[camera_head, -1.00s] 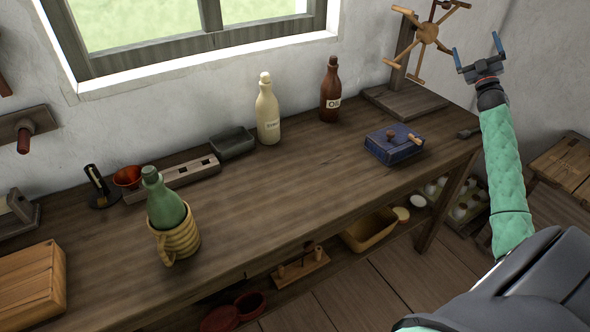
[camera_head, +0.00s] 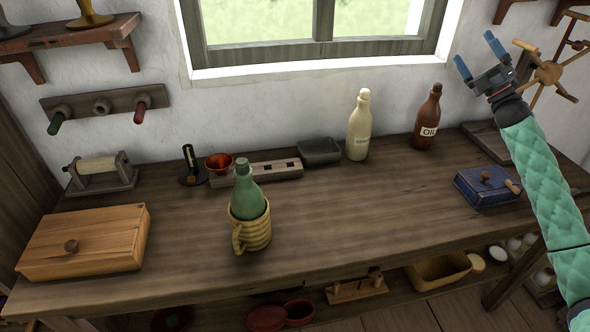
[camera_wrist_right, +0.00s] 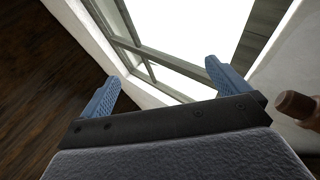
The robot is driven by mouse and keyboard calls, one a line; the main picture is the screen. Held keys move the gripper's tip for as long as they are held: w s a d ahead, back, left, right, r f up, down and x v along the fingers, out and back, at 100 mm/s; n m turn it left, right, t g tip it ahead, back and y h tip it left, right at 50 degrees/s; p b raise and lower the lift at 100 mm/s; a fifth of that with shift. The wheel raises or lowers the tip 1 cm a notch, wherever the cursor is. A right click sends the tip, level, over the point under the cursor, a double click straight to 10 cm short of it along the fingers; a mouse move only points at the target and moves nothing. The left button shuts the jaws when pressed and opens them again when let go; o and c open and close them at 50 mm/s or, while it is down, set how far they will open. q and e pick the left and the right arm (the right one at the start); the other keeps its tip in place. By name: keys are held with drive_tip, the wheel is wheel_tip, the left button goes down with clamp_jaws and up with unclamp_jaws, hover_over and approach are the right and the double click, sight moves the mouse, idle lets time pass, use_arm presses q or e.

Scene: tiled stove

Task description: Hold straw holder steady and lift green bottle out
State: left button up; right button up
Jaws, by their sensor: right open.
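The green bottle (camera_head: 246,190) stands upright in the straw holder (camera_head: 258,232), a yellow woven cup with a handle at its lower left, on the wooden table. The bottle's lower part is hidden inside the holder. My right gripper (camera_head: 472,58) is raised at the upper right of the head view, well away from the holder. It is open and empty, and its blue fingers (camera_wrist_right: 162,88) stand apart in the right wrist view. My left gripper is not in view.
On the workbench (camera_head: 330,222) are a wooden box (camera_head: 88,240), a cream bottle (camera_head: 359,128), an oil bottle (camera_head: 427,120), a dark tray (camera_head: 319,151) and a blue box (camera_head: 487,186). The bench surface right of the holder is clear. A spoked wooden wheel (camera_head: 548,73) stands near my right gripper.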

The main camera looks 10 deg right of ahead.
sight(253, 233)
drive_tip(key=s+a+f+n+g+y, duration=0.1)
drive_tip(key=a+f+n+g+y, duration=0.35)
drive_tip(key=a, duration=0.85)
drive_tip(key=s+a+f+n+g+y, duration=0.1)
drive_tip(key=a+n+g, duration=0.6)
drive_tip(key=a, duration=0.6)
drive_tip(key=s+a+f+n+g+y, duration=0.15)
drive_tip(key=a+n+g, duration=0.4)
drive_tip(key=a, duration=0.75)
drive_tip(key=s+a+f+n+g+h, duration=0.1)
drive_tip(key=s+a+f+n+g, duration=0.1)
drive_tip(key=s+f, duration=0.4)
drive_tip(key=s+a+f+n+g+h, duration=0.1)
drive_tip(key=s+a+f+n+g, duration=0.1)
drive_tip(key=s+a+f+n, duration=0.2)
drive_tip(key=s+a+f+n+g+h, duration=0.2)
drive_tip(key=s+a+f+n, duration=0.1)
drive_tip(key=s+a+f, duration=0.4)
drive_tip(key=shift+s+a+f+n, duration=0.2)
drive_tip(key=shift+f, duration=0.65)
drive_tip(key=shift+s+a+f+n, duration=0.15)
drive_tip(key=shift+s+f+n, duration=0.05)
drive_tip(key=shift+f, duration=0.65)
drive_tip(key=shift+x, duration=4.9)
drive_tip(key=shift+f, duration=0.1)
drive_tip(key=c, duration=0.8)
drive_tip(key=shift+o, duration=0.2)
drive_tip(key=o, duration=0.8)
drive_tip(key=shift+c, duration=0.2)
